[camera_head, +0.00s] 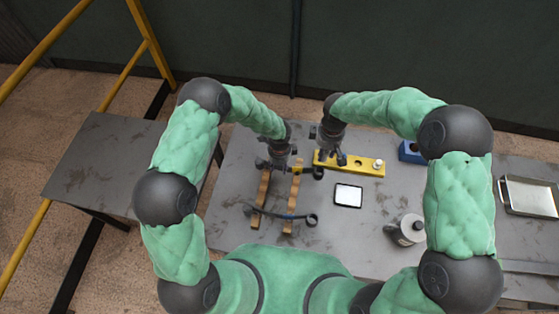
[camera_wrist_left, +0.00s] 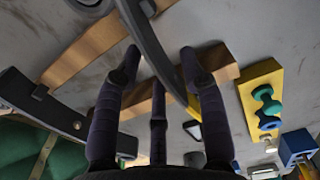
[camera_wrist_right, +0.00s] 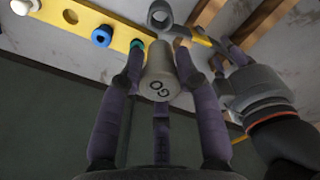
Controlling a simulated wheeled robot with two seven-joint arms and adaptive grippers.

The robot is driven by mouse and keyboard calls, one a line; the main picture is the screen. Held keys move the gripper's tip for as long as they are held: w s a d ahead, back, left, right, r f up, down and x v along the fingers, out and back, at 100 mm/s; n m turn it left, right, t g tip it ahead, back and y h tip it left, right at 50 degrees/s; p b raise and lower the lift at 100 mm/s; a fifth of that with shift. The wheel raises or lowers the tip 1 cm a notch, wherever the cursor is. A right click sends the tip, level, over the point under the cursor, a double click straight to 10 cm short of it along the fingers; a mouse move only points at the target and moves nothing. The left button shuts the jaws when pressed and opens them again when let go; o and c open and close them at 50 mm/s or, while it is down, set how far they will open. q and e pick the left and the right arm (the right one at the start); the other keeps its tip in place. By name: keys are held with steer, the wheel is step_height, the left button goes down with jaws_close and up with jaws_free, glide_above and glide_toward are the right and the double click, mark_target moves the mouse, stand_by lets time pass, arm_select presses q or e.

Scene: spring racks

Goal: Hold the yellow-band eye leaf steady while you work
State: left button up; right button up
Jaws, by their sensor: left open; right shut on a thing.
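The yellow-band eye leaf is a dark curved strip across the wooden rails; its yellow band (camera_head: 297,168) shows in the head view. In the right wrist view its ring eye (camera_wrist_right: 160,14) and yellow band (camera_wrist_right: 201,37) lie near the top. My left gripper (camera_head: 281,165) is open over this leaf; in the left wrist view the strip (camera_wrist_left: 150,38) runs between the spread fingers (camera_wrist_left: 160,55). My right gripper (camera_head: 341,160) is shut on a grey cylindrical gauge marked GO (camera_wrist_right: 160,78). The gauge is apart from the yellow board, close to the eye; whether they touch is unclear.
A second dark leaf (camera_head: 283,215) lies across the rails (camera_head: 262,197) nearer me. A yellow board (camera_head: 362,166) holds plugs, with one empty hole (camera_wrist_right: 70,16). A white-faced panel (camera_head: 348,195), blue block (camera_head: 409,152), round container (camera_head: 409,229) and metal tray (camera_head: 530,196) stand rightward.

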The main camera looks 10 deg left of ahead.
arm_select(q)
steer(key=shift+f, duration=0.3)
jaws_close()
arm_select(e)
steer(key=shift+f, duration=1.45)
